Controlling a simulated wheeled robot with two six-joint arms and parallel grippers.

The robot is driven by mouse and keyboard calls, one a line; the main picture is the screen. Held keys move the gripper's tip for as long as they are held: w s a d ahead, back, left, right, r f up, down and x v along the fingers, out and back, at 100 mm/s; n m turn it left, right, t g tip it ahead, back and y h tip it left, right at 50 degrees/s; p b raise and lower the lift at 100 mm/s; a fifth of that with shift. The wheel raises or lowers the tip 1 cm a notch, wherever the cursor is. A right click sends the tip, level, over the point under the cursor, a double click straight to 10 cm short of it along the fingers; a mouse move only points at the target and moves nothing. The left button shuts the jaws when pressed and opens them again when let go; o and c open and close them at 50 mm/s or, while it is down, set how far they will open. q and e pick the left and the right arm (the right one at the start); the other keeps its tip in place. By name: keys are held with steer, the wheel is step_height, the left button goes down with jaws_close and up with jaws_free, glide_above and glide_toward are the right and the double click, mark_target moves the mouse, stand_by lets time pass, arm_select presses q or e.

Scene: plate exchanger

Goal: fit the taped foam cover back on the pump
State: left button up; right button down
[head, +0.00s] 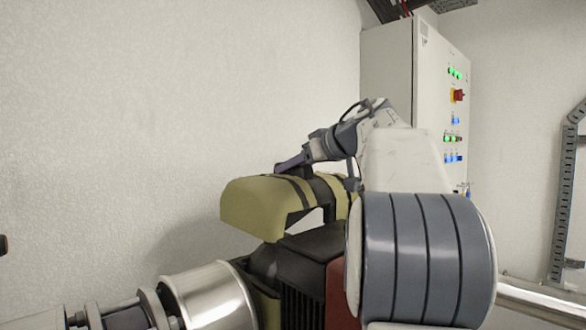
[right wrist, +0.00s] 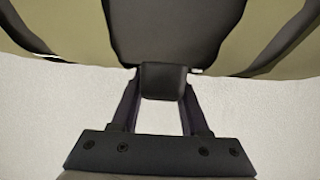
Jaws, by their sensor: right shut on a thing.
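The taped foam cover (head: 252,204) is an olive half-shell with dark tape bands, in the middle of the head view. My right gripper (head: 298,165) is above it and shut on its dark tab. In the right wrist view the tab (right wrist: 163,80) sits between the fingertips, with the olive foam (right wrist: 70,25) spreading to both sides. The pump shows below the cover as a black finned body (head: 305,262) beside a red part (head: 340,290). A light gap shows under part of the cover; I cannot tell whether its left end touches the pump.
A grey cabinet (head: 388,75) with lit buttons stands behind to the right. A shiny metal cylinder (head: 208,298) lies at the lower left, and a metal pipe (head: 540,305) runs off at the lower right. The wall at left is bare.

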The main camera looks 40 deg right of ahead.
steer(key=shift+f, duration=0.25)
steer(key=shift+f+b, duration=0.75)
steer(key=shift+f, duration=0.25)
step_height(320, 180, down, 4)
steer(key=b, duration=0.3)
steer(key=shift+r, duration=0.3)
